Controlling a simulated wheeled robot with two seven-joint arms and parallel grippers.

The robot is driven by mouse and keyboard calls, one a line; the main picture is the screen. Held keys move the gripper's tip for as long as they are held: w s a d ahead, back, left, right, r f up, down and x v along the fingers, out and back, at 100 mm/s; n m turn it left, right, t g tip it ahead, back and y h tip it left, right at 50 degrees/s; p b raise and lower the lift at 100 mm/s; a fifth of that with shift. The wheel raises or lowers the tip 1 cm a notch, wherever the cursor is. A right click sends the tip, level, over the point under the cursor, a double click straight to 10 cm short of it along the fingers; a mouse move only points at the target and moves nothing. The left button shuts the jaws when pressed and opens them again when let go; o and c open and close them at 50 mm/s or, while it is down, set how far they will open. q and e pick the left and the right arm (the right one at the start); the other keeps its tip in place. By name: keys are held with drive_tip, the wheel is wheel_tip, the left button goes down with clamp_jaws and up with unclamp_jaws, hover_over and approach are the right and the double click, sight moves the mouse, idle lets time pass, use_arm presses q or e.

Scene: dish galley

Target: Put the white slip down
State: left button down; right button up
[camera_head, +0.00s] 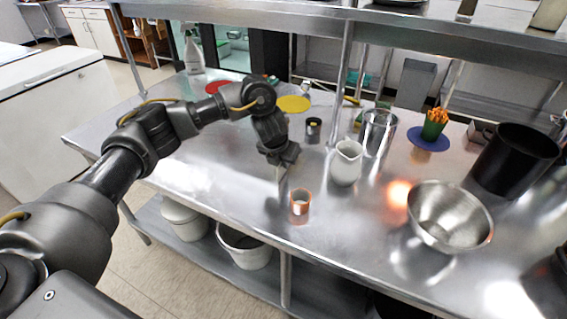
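My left gripper (280,158) points down over the near-left part of the steel table (232,160). A small, narrow pale piece, which looks like the white slip (281,174), shows right below its fingertips. The fingers look closed on it, and they hide its upper part. The slip is seen nearly edge-on, and I cannot tell whether its lower end touches the table. A small copper-coloured cup (300,206) stands just in front of the gripper, to its right. My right gripper is not in view.
A white pitcher (346,164), a dark small cup (313,130) and a steel canister (379,131) stand right of the gripper. A steel bowl (449,217) and black pot (513,160) are farther right. Yellow (293,104) and red (217,87) discs lie behind. The table's left front is clear.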

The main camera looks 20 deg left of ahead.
use_arm(q)
drive_tip(key=shift+f, duration=0.25)
drive_tip(key=shift+f, duration=0.1)
drive_tip(key=c, duration=1.7)
unclamp_jaws()
